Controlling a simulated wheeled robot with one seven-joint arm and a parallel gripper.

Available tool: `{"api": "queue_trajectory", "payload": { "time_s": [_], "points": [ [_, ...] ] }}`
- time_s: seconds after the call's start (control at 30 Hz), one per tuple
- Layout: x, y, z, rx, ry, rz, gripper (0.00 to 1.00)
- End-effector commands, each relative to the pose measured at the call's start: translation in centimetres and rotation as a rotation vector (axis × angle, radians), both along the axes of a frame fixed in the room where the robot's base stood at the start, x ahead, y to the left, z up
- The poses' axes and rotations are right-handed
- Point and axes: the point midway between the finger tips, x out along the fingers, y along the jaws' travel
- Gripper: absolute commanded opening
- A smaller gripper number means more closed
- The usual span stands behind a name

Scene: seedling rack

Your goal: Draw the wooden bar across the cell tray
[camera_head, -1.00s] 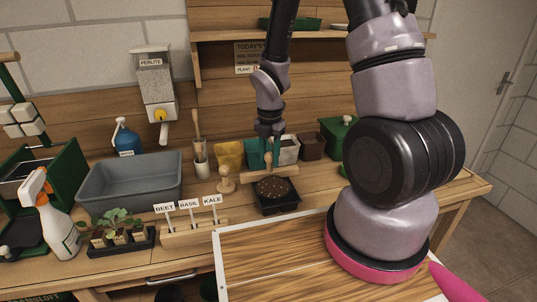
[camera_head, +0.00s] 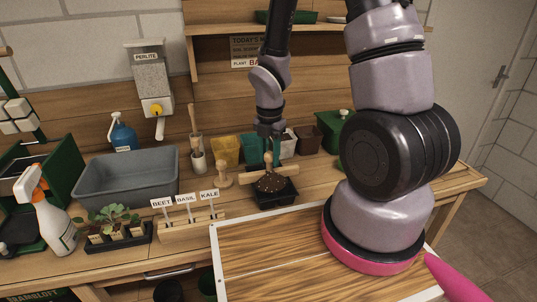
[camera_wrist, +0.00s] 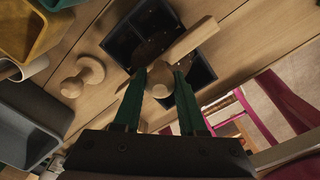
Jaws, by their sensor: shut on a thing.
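The wooden bar (camera_head: 254,181) has a round-ended upright handle. My gripper (camera_head: 268,157) is shut on this handle from above; in the wrist view my gripper (camera_wrist: 163,76) has its green fingers on either side of the round knob. The bar (camera_wrist: 196,36) lies crosswise over the black cell tray (camera_head: 279,203), with its ends reaching past the tray's sides. Brown soil (camera_head: 272,186) is heaped in the tray beneath and in front of the bar. The tray (camera_wrist: 202,75) also shows dark cells in the wrist view. Whether the bar touches the rim is unclear.
A wooden stamper (camera_head: 223,176) stands left of the tray, near a label holder (camera_head: 190,228). Coloured pots (camera_head: 226,152) stand behind. A grey tub (camera_head: 125,190), seedlings (camera_head: 115,222) and a spray bottle (camera_head: 50,222) are further left. A white-edged board (camera_head: 270,262) lies in front.

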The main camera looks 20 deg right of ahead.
Motion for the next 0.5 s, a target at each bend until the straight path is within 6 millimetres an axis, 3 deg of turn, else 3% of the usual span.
{"api": "queue_trajectory", "payload": {
  "time_s": [0.5],
  "points": [
    [-1.8,0.0,-0.1,-0.001,0.002,0.0,0.0]
  ]
}}
